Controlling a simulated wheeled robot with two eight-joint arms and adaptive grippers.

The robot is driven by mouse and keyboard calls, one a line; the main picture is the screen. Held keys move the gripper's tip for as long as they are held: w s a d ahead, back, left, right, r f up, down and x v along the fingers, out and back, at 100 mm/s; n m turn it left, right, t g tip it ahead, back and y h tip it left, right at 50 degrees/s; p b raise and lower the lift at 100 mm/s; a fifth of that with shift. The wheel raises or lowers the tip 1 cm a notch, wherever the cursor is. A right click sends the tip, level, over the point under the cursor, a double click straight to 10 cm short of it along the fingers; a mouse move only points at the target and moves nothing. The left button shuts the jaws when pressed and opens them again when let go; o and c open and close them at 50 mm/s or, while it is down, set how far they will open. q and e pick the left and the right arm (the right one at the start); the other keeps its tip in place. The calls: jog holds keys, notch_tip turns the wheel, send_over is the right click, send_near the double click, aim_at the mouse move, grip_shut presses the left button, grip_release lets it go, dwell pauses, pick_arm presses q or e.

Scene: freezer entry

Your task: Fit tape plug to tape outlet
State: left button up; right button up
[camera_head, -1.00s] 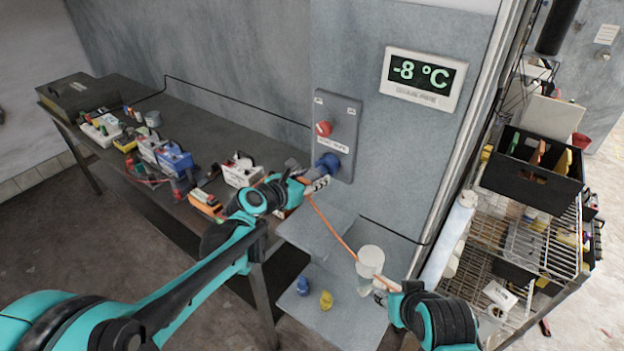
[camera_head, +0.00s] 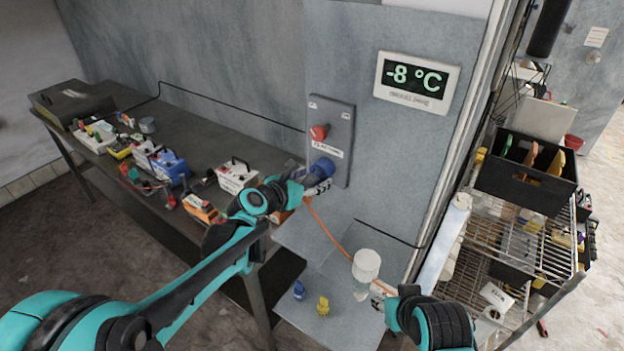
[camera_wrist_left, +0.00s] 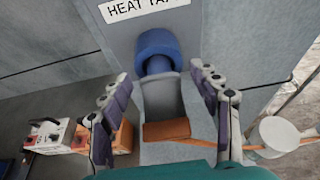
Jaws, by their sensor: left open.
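A grey panel on the wall carries a red knob (camera_head: 319,132), a label and the blue tape outlet (camera_head: 322,168). In the left wrist view the blue outlet (camera_wrist_left: 157,45) is under a label reading "HEAT TA…". My left gripper (camera_head: 312,186) is just below the outlet. Its fingers (camera_wrist_left: 163,100) stand apart. Between them is a grey piece with an orange-brown end (camera_wrist_left: 167,130), apparently the tape plug; I cannot tell whether it is fully seated. An orange cable (camera_head: 325,228) runs from there toward my right gripper (camera_head: 382,295), whose jaws are unclear.
Small blue (camera_head: 299,290) and yellow (camera_head: 323,306) pieces lie on the low grey surface. A dark bench (camera_head: 190,125) with several boxes is left; a wire rack (camera_head: 520,235) is right.

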pick_arm(q)
jog(key=shift+a, duration=0.1)
jog(key=v, duration=1.2)
